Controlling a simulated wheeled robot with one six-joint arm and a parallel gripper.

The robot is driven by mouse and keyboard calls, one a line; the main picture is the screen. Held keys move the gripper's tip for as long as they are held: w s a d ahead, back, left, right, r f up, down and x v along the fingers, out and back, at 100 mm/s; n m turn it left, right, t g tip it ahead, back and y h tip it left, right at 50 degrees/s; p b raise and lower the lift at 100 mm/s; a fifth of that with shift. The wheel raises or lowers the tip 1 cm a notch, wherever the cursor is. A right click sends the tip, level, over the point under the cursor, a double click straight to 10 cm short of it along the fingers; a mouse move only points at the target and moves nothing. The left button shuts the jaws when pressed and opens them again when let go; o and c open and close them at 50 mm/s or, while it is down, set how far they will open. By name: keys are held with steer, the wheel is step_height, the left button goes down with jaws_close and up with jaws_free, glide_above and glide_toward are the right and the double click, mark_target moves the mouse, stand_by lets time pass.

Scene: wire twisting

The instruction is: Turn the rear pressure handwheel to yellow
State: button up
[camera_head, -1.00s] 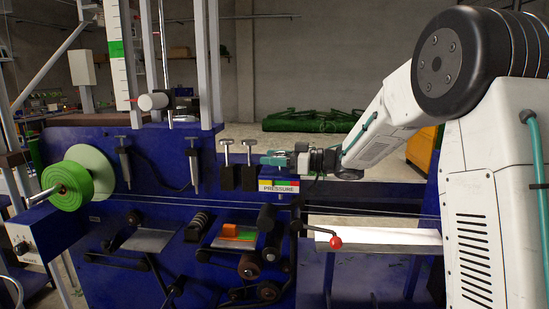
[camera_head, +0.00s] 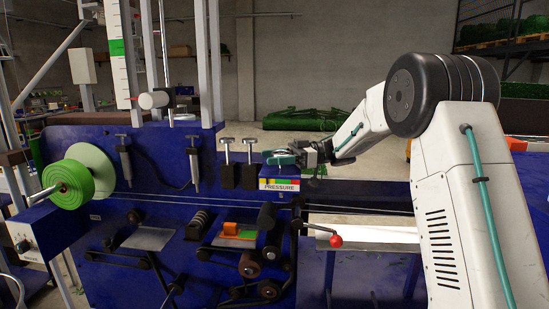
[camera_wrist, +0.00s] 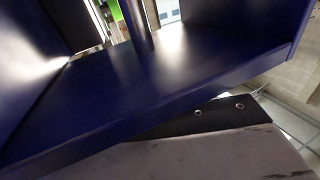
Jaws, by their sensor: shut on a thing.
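A blue block with a PRESSURE label (camera_head: 279,187) and a red, yellow and green colour strip stands at the middle of the machine in the head view. A rounded teal part, which looks like the handwheel (camera_head: 281,158), sits at its top. My gripper (camera_head: 296,156) reaches in from the right and is shut on this part. Its fingers are small and partly hidden. I cannot tell which colour is indicated. The wrist view shows dark blue panels (camera_wrist: 150,85) and a metal post (camera_wrist: 138,25) close up, with no fingers or wheel visible.
Two T-handled levers (camera_head: 238,162) on black blocks stand just left of the PRESSURE block. A red-knobbed lever (camera_head: 336,241) sticks out below right. A green reel (camera_head: 68,184) is at the far left. The floor behind the machine is open.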

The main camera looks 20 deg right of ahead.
steer(key=o, duration=1)
steer(key=shift+c, duration=0.2)
steer(key=d, duration=0.7)
steer(key=shift+d, duration=0.4)
